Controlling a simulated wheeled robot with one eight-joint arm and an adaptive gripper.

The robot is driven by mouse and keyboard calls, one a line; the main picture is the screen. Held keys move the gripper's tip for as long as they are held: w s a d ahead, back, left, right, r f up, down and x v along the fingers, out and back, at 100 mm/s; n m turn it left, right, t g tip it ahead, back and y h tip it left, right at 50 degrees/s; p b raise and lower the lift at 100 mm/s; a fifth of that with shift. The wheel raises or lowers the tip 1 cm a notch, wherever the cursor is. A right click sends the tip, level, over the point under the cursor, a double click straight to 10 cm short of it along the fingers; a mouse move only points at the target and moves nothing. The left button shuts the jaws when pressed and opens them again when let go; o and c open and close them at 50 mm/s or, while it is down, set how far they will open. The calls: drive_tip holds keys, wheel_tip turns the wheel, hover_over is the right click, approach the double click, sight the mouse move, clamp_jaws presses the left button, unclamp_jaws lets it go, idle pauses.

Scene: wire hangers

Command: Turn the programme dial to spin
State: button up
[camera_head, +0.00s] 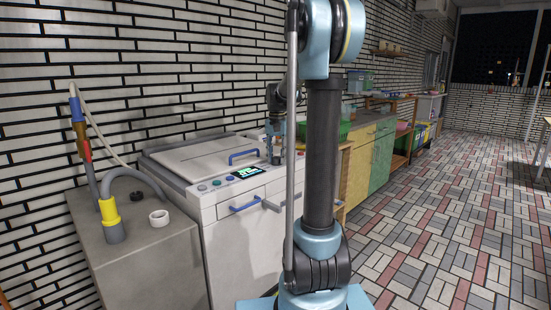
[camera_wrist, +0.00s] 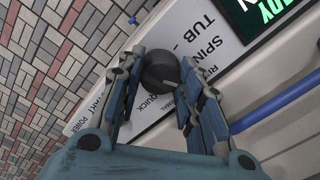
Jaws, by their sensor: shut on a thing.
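The programme dial (camera_wrist: 160,70) is a dark round knob on the white label panel (camera_wrist: 200,38) in the wrist view. Printed words around it include SPIN, TUB and QUICK; others are partly covered. My gripper (camera_wrist: 161,82) is shut on the dial, with one finger on each side of it. Which word the dial points at cannot be told. In the head view my gripper (camera_head: 276,152) points down at the right end of the control panel of the white washing machine (camera_head: 225,222), and the dial is hidden there.
The lit green display (camera_head: 246,172) and several small buttons lie left of my gripper. A blue lid handle (camera_head: 243,156) stands close behind, and a blue drawer handle (camera_head: 245,205) is on the front. A grey block with hoses (camera_head: 150,260) stands left. The tiled floor at right is clear.

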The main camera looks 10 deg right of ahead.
sight(277, 157)
drive_tip(key=n, duration=0.6)
drive_tip(key=shift+d, duration=0.1)
drive_tip(key=shift+n, duration=0.4)
idle(0.3)
drive_tip(key=o, duration=1.1)
drive_tip(key=shift+c, duration=0.2)
drive_tip(key=shift+r, duration=0.1)
wheel_tip(277, 157, up, 12)
drive_tip(key=shift+f, duration=0.2)
